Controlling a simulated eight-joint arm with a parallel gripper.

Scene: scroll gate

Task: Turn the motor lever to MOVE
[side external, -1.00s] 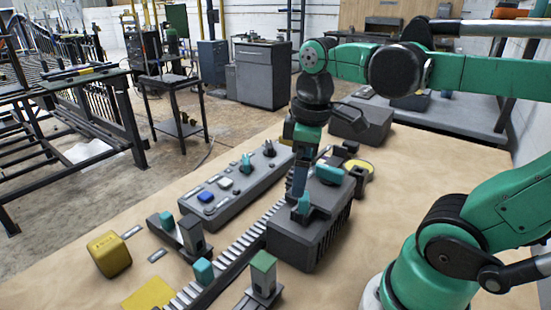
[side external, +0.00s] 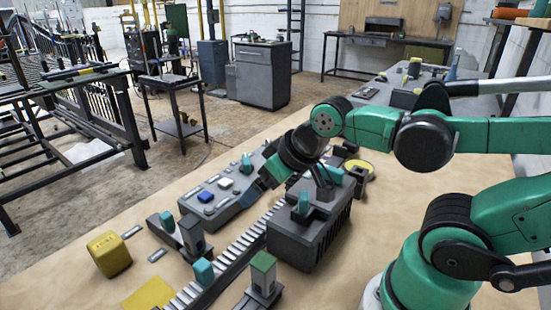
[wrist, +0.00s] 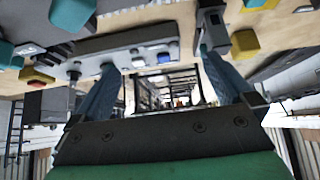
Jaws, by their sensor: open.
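A dark grey finned motor box (side external: 308,235) stands right of centre in the side external view. A small teal lever (side external: 304,203) stands up on its top; any marking by it is too small to read. My gripper (side external: 249,192) is left of this box, tilted down and left over the grey button panel (side external: 196,207), apart from the lever. In the wrist view my gripper (wrist: 158,60) has its two blue fingers spread with nothing between them. The panel (wrist: 105,48) lies behind the fingers there. The teal part at that view's upper left (wrist: 72,12) cannot be identified surely.
A toothed rack (side external: 232,255) runs between panel and motor box. A yellow block (side external: 109,254) and a green-topped post (side external: 263,272) stand nearer the front.

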